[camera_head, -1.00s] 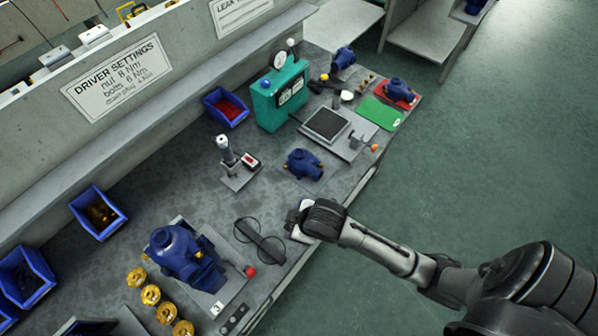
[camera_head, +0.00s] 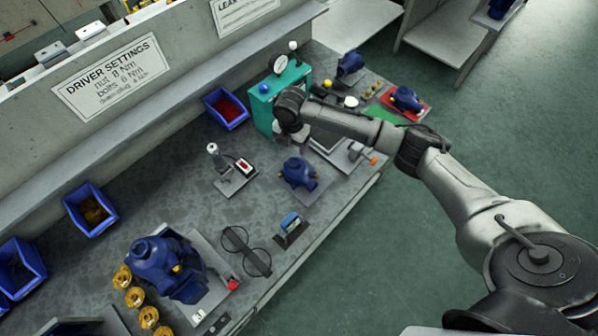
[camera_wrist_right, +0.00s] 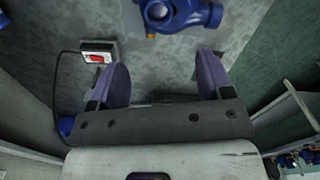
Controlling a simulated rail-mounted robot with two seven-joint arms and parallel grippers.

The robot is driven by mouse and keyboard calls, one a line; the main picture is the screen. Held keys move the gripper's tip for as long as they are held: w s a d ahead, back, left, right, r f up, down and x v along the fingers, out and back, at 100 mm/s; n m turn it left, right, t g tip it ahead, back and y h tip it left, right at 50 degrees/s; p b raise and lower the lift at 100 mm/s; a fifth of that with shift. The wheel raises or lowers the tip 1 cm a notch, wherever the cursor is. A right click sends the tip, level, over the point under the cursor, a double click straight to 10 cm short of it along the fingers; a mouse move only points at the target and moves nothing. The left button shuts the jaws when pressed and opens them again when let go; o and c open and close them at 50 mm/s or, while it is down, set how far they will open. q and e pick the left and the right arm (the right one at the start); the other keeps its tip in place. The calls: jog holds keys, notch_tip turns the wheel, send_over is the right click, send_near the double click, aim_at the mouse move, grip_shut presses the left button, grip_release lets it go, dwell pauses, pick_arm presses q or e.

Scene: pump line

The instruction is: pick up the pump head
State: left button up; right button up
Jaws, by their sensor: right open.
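A blue pump head (camera_head: 299,173) sits on a grey plate in the middle of the bench. It also shows at the top of the right wrist view (camera_wrist_right: 172,14), partly cut off by the frame edge. My right gripper (camera_wrist_right: 162,64) is open with its two purple fingers spread and nothing between them. The pump head lies beyond the fingertips, apart from them. In the head view my right wrist (camera_head: 291,106) is over the bench in front of the teal tester, and its fingers are mostly hidden. My left gripper is not in view.
A driver stand (camera_head: 214,152) with a red-faced box (camera_head: 244,166) is left of the pump head. A teal tester (camera_head: 263,104) stands behind my wrist. A large blue pump body (camera_head: 160,265), black rings (camera_head: 246,250) and a small blue item (camera_head: 291,222) are nearer the front.

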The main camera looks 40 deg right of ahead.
send_over(293, 162)
jog(key=f, duration=0.4)
jog(key=shift+s+a+f+b, duration=0.15)
jog(key=shift+s+a+b, duration=0.1)
jog(key=shift+a+b, duration=0.05)
jog(key=shift+f, duration=0.6)
jog(key=f, duration=0.2)
jog(key=f+b, duration=0.1)
jog(key=f, duration=0.1)
jog(key=shift+w+d, duration=0.15)
jog(key=shift+d, duration=0.15)
jog(key=shift+f, duration=0.55)
jog(key=c, duration=1)
jog(key=shift+r, duration=0.1)
jog(key=shift+c, duration=0.7)
